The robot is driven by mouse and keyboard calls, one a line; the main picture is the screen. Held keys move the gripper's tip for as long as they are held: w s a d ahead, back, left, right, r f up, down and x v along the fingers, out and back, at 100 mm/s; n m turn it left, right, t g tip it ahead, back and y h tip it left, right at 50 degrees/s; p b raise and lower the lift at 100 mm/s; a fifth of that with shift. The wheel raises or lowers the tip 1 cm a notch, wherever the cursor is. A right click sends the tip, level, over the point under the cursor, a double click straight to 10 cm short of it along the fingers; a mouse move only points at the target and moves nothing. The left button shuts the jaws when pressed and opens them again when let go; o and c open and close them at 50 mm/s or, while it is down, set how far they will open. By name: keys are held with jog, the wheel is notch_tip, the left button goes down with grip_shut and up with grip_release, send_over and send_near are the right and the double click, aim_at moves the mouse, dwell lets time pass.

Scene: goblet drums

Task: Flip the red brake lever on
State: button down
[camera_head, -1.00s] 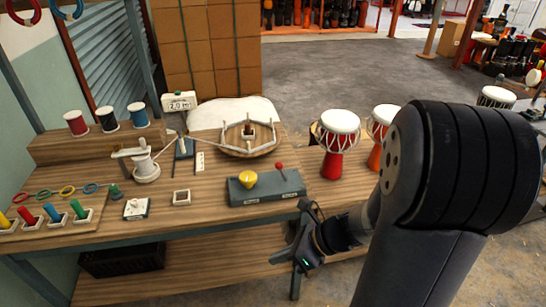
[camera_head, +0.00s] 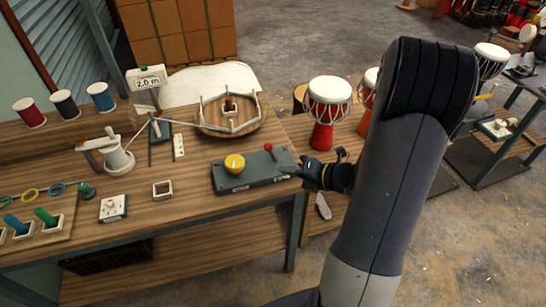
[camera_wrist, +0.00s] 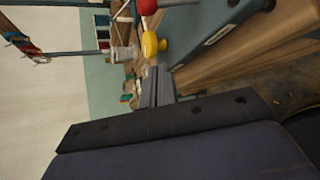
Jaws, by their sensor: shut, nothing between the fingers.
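The red brake lever (camera_head: 268,147) is a short stalk with a red ball on top. It stands at the right part of a grey control box (camera_head: 245,180), beside a yellow knob (camera_head: 234,163). My gripper (camera_head: 298,170) is at the box's right end, just right of the lever and apart from its ball. In the wrist view, the shut, empty fingers (camera_wrist: 157,76) point toward the box, with the red ball (camera_wrist: 147,6) at the top edge and the yellow knob (camera_wrist: 151,44) beyond the fingertips. Whether the fingers touch the box is unclear.
The box sits near the front edge of a wooden workbench (camera_head: 200,200). A round wooden frame (camera_head: 230,128) lies behind it. A red goblet drum (camera_head: 325,110) stands behind my gripper. A small square frame (camera_head: 162,190) lies to the left.

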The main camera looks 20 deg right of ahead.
aim_at(268, 151)
jog(key=x, duration=0.9)
jog(key=shift+a, duration=0.15)
jog(key=shift+w+d+r+p, duration=0.35)
jog(key=shift+w+d, duration=0.15)
jog(key=shift+d, duration=0.05)
jog(key=shift+w+d+r+p, duration=0.35)
jog(key=shift+w+d, duration=0.1)
jog(key=shift+d, duration=0.05)
jog(key=shift+w+d+r, duration=0.1)
jog(key=shift+w+d, duration=0.15)
jog(key=shift+d, duration=0.1)
jog(key=shift+d+r+m+y+p, duration=0.2)
jog(key=shift+d+m+y+p, duration=0.1)
jog(key=shift+d+m+y, duration=0.25)
jog(key=shift+d+r+m+t+y, duration=0.1)
jog(key=shift+d+m+t+y, duration=0.25)
jog(key=shift+d+t+y, duration=0.15)
jog(key=shift+d+m+t+y, duration=0.7)
jog(key=shift+d+m+y, duration=0.35)
jog(key=shift+d+m, duration=0.05)
jog(key=shift+d, duration=0.4)
